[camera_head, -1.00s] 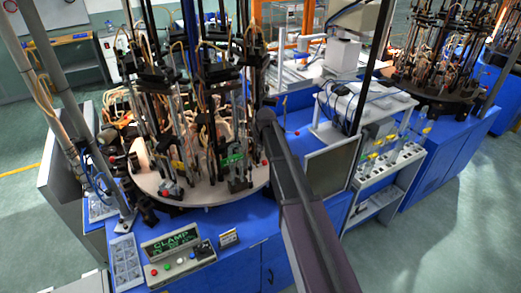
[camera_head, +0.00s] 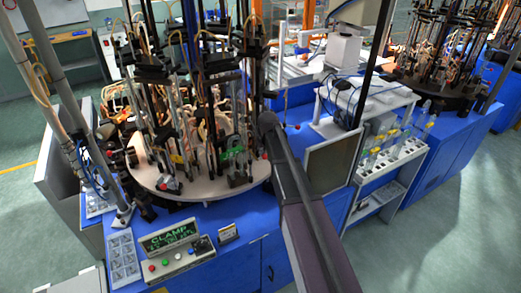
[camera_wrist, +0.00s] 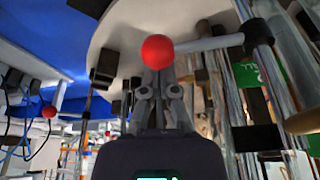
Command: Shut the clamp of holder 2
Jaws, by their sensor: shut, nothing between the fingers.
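In the wrist view, a red ball knob (camera_wrist: 157,51) sits on the end of a grey clamp lever (camera_wrist: 210,43). The lever runs right to an upright holder post (camera_wrist: 258,32), beside a green tag (camera_wrist: 247,73) whose number I cannot read surely. My gripper (camera_wrist: 159,82) is shut and empty, its fingertips just under the knob in the picture; I cannot tell whether they touch it. In the head view, a red knob (camera_head: 265,155) shows by the green-tagged holder (camera_head: 238,165) at the carousel's front right. My arm hides part of that area, and my fingers are not discernible there.
The round carousel plate (camera_head: 185,193) carries several crowded holders with rods and hoses. A control box (camera_head: 176,248) with a lit "CLAMP" display stands in front on the blue cabinet. A trolley (camera_head: 375,172) with glassware stands at right. Floor at right is clear.

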